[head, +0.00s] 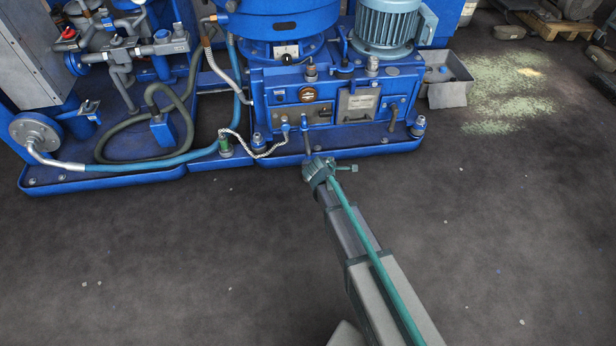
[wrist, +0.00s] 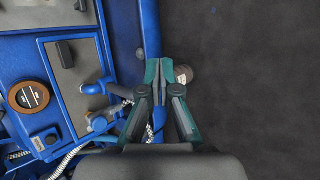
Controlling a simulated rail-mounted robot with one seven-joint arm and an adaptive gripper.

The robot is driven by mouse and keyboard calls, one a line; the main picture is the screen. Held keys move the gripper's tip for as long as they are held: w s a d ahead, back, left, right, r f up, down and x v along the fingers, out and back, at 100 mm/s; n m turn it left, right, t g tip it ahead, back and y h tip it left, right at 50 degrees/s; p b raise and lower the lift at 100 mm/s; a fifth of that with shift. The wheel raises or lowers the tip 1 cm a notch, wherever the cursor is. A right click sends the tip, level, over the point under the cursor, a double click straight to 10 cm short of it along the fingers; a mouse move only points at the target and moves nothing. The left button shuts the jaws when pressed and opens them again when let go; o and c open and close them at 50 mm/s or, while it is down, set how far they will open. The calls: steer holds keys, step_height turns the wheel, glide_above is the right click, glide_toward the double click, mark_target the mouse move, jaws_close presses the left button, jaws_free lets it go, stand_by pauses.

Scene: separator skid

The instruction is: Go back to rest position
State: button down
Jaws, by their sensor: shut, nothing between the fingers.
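My gripper (head: 318,172) is at the end of my arm, low in front of the blue separator skid (head: 330,90) in the head view. In the wrist view my gripper (wrist: 159,72) has its teal fingertips together, with nothing held between them. The fingertips overlap the skid's blue edge (wrist: 148,30) in that view; I cannot tell how far apart they are. A round pale fitting (wrist: 183,75) shows just to the right of the fingertips, partly hidden by them.
The skid front carries a panel with a round brown-orange dial (wrist: 32,95), which is left of my gripper. A braided hose (head: 262,150) runs close by. A grey bin (head: 447,82) stands right of the skid. The dark floor (head: 500,230) is largely clear.

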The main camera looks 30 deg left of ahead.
steer(key=w+a+r+n+t+y+b, duration=0.1)
steer(key=a+r+n+y+b, duration=0.2)
steer(key=a, duration=0.5)
steer(key=w+a+r+n+t+y, duration=0.1)
steer(key=a+r+n, duration=0.2)
steer(key=a+n, duration=0.3)
steer(key=n+y, duration=0.4)
steer(key=n, duration=0.7)
glide_toward(280, 101)
steer(key=shift+p+x, duration=0.85)
steer(key=shift+x, duration=1.7)
steer(key=shift+p+x, duration=0.35)
steer(key=shift+x, duration=0.45)
steer(key=shift+w+a, duration=0.3)
steer(key=shift+w, duration=0.1)
steer(key=shift+s+d, duration=0.1)
steer(key=shift+s, duration=0.05)
steer(key=shift+f+v, duration=0.1)
steer(key=shift+v, duration=1.1)
steer(key=shift+f+v, duration=0.15)
steer(key=shift+v, duration=1.05)
